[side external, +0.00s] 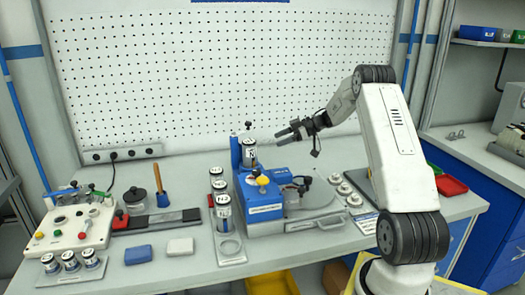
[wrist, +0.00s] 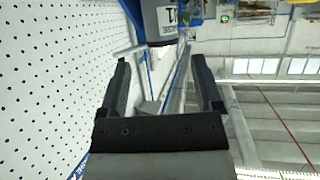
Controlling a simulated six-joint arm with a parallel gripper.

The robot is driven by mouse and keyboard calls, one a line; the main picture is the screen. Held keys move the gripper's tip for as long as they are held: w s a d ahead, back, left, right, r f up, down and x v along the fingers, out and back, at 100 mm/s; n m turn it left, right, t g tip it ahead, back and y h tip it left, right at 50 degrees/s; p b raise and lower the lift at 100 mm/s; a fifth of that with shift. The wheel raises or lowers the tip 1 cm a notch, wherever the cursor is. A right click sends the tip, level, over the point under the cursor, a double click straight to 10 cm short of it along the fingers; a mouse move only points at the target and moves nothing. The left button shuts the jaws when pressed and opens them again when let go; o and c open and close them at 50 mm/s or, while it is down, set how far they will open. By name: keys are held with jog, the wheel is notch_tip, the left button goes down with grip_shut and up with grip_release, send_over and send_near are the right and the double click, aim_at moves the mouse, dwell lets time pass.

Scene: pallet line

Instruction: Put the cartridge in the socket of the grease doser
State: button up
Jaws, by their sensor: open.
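The grease doser (side external: 265,214) is a blue machine with a yellow knob, standing mid-bench. A white cartridge with a dark-lettered label (side external: 249,153) stands upright at the top of its blue column; how deep it sits I cannot tell. In the wrist view the labelled cartridge (wrist: 168,17) shows at the top edge, partly cut off, beyond my fingertips. My gripper (side external: 284,132) is open and empty, to the right of this cartridge and apart from it. Its two dark fingers also show in the wrist view (wrist: 160,80), with nothing between them.
Several similar labelled cans (side external: 223,211) stand in a rack left of the doser. Small round metal parts (side external: 344,188) lie to its right. A control box (side external: 74,228), a blue block (side external: 138,254) and a white block (side external: 180,246) are at left. A pegboard (side external: 200,80) rises behind.

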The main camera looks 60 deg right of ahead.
aim_at(245, 144)
dwell(0.4)
jog(key=w+a+r+t+h, duration=0.1)
jog(key=w+a, duration=0.1)
jog(key=w, duration=0.1)
jog(key=w+a+r+m+t+h, duration=0.1)
jog(key=w+a, duration=0.2)
jog(key=w+a+r+m+h, duration=0.1)
jog(key=w+a+r+h, duration=0.1)
jog(key=w+a, duration=0.1)
jog(key=shift+w+a+t, duration=0.2)
jog(key=shift+a+t, duration=0.05)
jog(key=shift+t, duration=0.15)
jog(key=a+m+g+h, duration=0.1)
jog(key=a+m+h, duration=0.25)
jog(key=a, duration=0.55)
jog(key=s+a+f+g, duration=0.5)
jog(key=s+a, duration=0.5)
jog(key=s, duration=0.1)
jog(key=s+a+f+m+g, duration=0.1)
jog(key=s+a+f+g, duration=0.4)
jog(key=s+a, duration=0.5)
jog(key=shift+s, duration=1.15)
